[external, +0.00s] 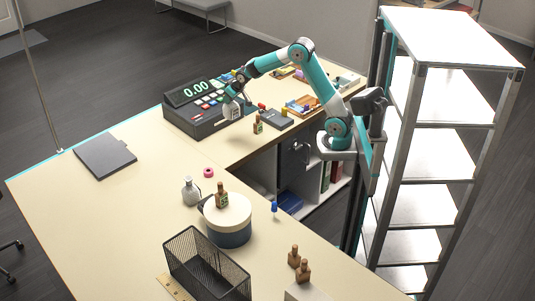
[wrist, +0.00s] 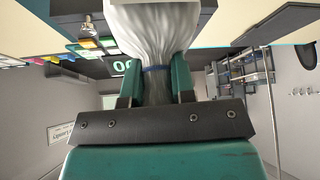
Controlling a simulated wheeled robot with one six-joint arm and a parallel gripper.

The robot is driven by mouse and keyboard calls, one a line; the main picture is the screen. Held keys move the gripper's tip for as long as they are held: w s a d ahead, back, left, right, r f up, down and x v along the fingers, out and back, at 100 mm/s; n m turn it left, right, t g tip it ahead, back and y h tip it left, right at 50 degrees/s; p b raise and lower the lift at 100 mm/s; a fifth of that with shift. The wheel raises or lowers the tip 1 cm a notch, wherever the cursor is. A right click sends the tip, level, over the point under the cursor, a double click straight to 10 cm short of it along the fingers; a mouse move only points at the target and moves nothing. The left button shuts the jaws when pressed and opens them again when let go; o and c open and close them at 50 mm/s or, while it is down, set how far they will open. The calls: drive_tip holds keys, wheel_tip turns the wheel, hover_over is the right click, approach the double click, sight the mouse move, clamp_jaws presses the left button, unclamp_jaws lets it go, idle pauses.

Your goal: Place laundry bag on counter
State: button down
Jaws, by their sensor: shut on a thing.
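My gripper (external: 236,90) is above the counter (external: 140,165), just right of the cash register. It is shut on the gathered neck of a white laundry bag (wrist: 154,30), which has a blue tie. In the wrist view, the green fingers of my gripper (wrist: 156,85) close on both sides of the neck below the tie.
The cash register (external: 175,122) shows 0.00. A dark folder (external: 104,157) lies left. A round box (external: 228,222) and wire basket (external: 205,268) are nearer. Free counter lies between folder and register.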

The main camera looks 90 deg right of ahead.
wheel_tip(320, 180, down, 14)
drive_tip(key=p, duration=0.2)
drive_tip(key=shift+p, duration=0.3)
drive_tip(key=shift+f, duration=0.15)
drive_tip(key=c, duration=1)
unclamp_jaws()
drive_tip(key=shift+o, duration=0.2)
